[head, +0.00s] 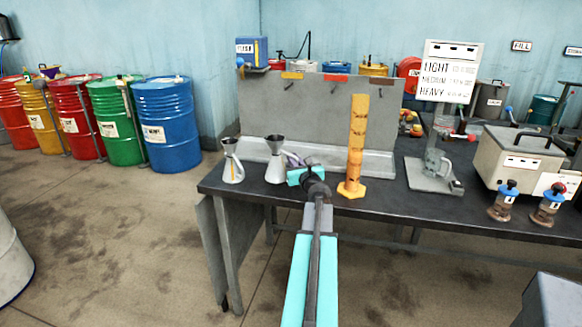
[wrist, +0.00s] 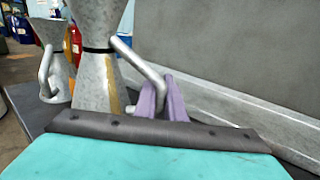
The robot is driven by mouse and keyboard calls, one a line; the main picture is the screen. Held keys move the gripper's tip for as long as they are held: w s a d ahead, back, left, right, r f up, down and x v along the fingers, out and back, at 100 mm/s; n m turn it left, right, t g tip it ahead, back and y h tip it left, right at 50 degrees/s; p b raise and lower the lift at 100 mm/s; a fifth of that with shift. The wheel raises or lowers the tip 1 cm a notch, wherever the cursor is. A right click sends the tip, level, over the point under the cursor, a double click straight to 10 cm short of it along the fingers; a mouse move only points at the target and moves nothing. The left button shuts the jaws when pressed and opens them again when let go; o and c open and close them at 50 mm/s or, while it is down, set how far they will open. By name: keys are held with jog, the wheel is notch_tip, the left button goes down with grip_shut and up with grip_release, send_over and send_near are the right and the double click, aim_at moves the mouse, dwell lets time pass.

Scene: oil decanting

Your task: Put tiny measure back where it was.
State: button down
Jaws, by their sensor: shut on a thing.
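A small metal measure (head: 274,160) with a flared top and a dark band is at the left part of the bench, in front of the grey board. My gripper (head: 292,159) reaches it from the right. In the wrist view, my purple fingers (wrist: 172,104) are shut on the side handle of this measure (wrist: 98,70). The measure is about upright; I cannot tell whether its base touches the bench. A similar measure (head: 232,162) stands apart to its left, near the bench's left end; it also shows in the wrist view (wrist: 54,60).
The grey board (head: 310,110) behind has hooks and coloured labels. An orange graduated cylinder (head: 356,150) stands close right of my gripper. Further right are a sign stand (head: 433,175), a grey box (head: 515,158) and two blue-topped bottles (head: 505,205). Drums (head: 167,125) stand at the left.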

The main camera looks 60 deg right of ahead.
jog(key=shift+w+d, duration=0.3)
jog(key=shift+d, duration=0.1)
jog(key=shift+w+d, duration=0.35)
jog(key=shift+d, duration=0.05)
jog(key=shift+f, duration=1.85)
jog(key=shift+a+f, duration=0.1)
jog(key=shift+f, duration=0.05)
jog(key=c, duration=1.8)
grip_release()
jog(key=shift+c, duration=0.2)
jog(key=shift+r, duration=0.2)
jog(key=shift+v, duration=1.8)
jog(key=shift+b+v, duration=0.9)
jog(key=shift+v, duration=3.4)
